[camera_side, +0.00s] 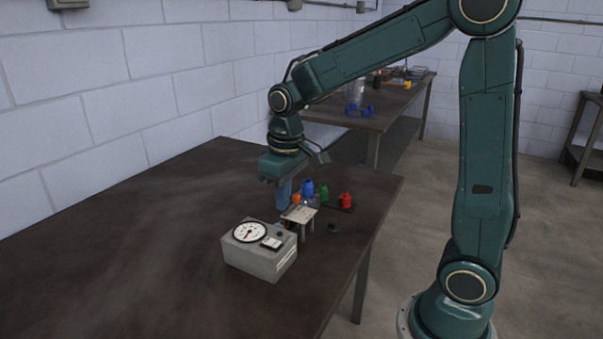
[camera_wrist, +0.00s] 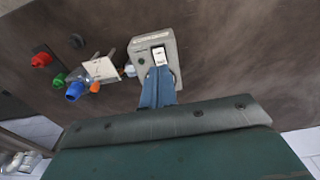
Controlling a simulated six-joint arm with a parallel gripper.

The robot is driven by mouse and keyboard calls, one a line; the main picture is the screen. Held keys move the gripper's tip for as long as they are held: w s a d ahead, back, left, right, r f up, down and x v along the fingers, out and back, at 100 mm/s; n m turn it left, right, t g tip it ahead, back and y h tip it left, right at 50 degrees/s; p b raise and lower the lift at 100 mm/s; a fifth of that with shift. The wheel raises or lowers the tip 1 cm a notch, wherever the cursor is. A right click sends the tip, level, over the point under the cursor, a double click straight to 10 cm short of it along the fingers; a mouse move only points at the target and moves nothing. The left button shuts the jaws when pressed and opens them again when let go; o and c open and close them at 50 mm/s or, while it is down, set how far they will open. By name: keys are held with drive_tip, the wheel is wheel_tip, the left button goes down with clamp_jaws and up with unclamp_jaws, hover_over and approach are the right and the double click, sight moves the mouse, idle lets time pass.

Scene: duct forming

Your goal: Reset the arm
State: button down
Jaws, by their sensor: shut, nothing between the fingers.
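My gripper (camera_side: 283,205) points down over the dark table, with its blue fingers closed together and nothing between them. In the side view it is behind the gauge box and by the coloured parts. In the wrist view the shut blue fingers (camera_wrist: 158,75) overlap the near part of the grey box. The arm is bent, reaching left over the table from its base on the floor. I cannot tell exactly how far the fingertips are above the table.
A grey gauge box (camera_side: 260,258) and a small metal stand (camera_side: 299,214) are near the fingers. Blue (camera_side: 307,188), green (camera_side: 323,193), red (camera_side: 346,200) and orange (camera_wrist: 95,87) parts cluster nearby. The table's left side (camera_side: 120,240) is clear. A second table (camera_side: 345,113) stands behind.

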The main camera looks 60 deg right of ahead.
drive_tip(key=s+a+r+t, duration=0.1)
drive_tip(key=s+r+t, duration=0.1)
drive_tip(key=s, duration=0.6)
drive_tip(key=s+a+r+t, duration=0.1)
drive_tip(key=s+r+t, duration=0.1)
drive_tip(key=s+r, duration=0.3)
drive_tip(key=shift+s+a+t, duration=0.3)
drive_tip(key=shift+s+a, duration=0.05)
drive_tip(key=shift+s, duration=1.95)
drive_tip(key=shift+w+r, duration=0.1)
drive_tip(key=shift+r, duration=0.05)
drive_tip(key=w+d+f+g, duration=0.1)
drive_tip(key=w+f+g, duration=0.1)
drive_tip(key=w, duration=0.9)
drive_tip(key=w+d+f+g, duration=0.2)
drive_tip(key=w+g, duration=0.1)
drive_tip(key=w, duration=0.8)
drive_tip(key=shift+w+d+g, duration=0.25)
drive_tip(key=shift+w+g, duration=0.05)
drive_tip(key=shift+w, duration=0.1)
